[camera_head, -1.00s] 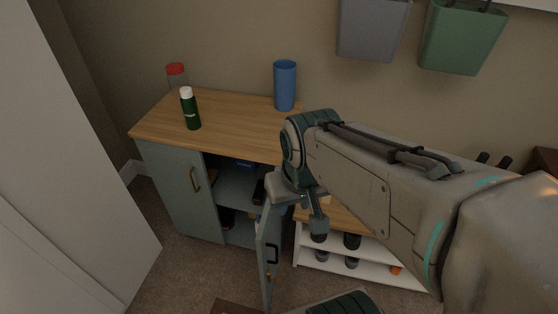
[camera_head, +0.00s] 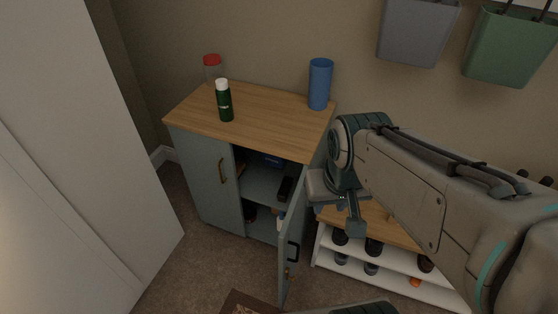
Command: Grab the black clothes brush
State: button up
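A small black object (camera_head: 285,189) lies on the upper shelf inside the grey-blue cabinet (camera_head: 205,180); it looks like the black clothes brush, but it is small and dark. The cabinet's right door (camera_head: 291,250) stands open toward me, and the left door is closed. My gripper (camera_head: 355,226) hangs to the right of the open door, above the shoe rack side. It is apart from the black object. Its fingers are seen from an angle that does not show whether they are open or shut.
A green bottle (camera_head: 224,104), a red-lidded jar (camera_head: 212,70) and a blue cup (camera_head: 319,84) stand on the cabinet top. A white shoe rack (camera_head: 330,262) stands at right. A white panel (camera_head: 70,150) fills the left.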

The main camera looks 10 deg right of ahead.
aim_at(284, 191)
jog(key=u, duration=3.5)
jog(key=k, duration=1)
jog(key=z, duration=1.65)
jog(key=i, duration=0.5)
